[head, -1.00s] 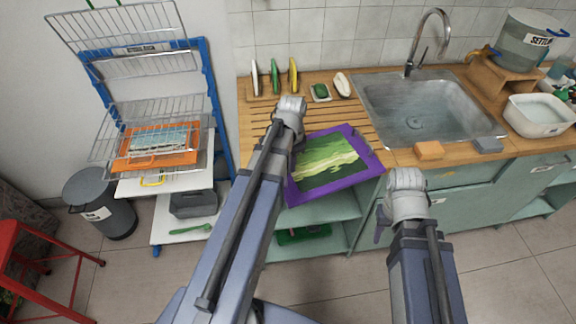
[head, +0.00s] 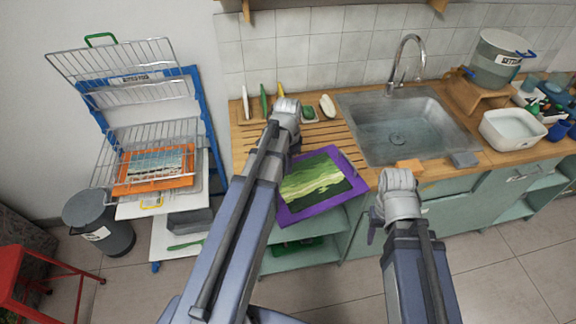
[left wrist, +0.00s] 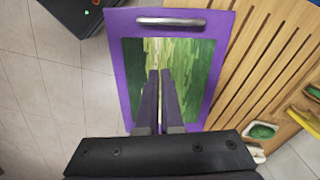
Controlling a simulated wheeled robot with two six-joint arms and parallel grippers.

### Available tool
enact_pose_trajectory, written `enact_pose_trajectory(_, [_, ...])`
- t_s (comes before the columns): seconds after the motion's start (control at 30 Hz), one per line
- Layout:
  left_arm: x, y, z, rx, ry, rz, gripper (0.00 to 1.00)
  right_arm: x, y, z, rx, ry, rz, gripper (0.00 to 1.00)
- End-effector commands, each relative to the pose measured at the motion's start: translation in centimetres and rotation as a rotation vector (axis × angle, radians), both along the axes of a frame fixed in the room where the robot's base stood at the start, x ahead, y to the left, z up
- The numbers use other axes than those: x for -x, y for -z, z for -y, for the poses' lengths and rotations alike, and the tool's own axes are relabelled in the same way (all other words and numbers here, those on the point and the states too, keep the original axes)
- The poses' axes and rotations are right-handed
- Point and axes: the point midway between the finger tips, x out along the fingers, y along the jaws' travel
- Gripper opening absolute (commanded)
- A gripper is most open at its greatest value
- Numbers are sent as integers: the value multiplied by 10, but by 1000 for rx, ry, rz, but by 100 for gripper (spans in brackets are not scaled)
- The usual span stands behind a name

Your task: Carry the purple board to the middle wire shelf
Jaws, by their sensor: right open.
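The purple board (head: 347,165), bearing a green landscape picture, lies at the front edge of the wooden counter and overhangs it. It also shows in the left wrist view (left wrist: 219,60), with a metal bar at its far end. My right gripper (head: 385,225) is open in front of the cabinet, apart from the board. The wire shelves stand at left; one tilts up (head: 110,65), a lower one (head: 150,135) is above an orange board.
The orange board (head: 125,189) sits in the rack's lower part. A grey bin (head: 110,238) and red stool (head: 35,270) stand at left. The sink (head: 385,140) and white basin (head: 510,130) are at right. Open floor lies in front of the cabinet.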

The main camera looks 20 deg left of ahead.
Motion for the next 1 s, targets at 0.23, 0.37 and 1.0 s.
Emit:
enact_pose_trajectory(0.23, [33, 19, 71, -25, -57, -15, 33, 0, 19, 0, 0, 0, 0, 50])
enact_pose_trajectory(0.37, [67, 32, 127, -54, -129, -22, 47, 0, 32, 0, 0, 0, 0, 50])
enact_pose_trajectory(1.0, [133, 47, 201, -112, -276, -9, 50, 0, 48, 0, 0, 0, 0, 50])
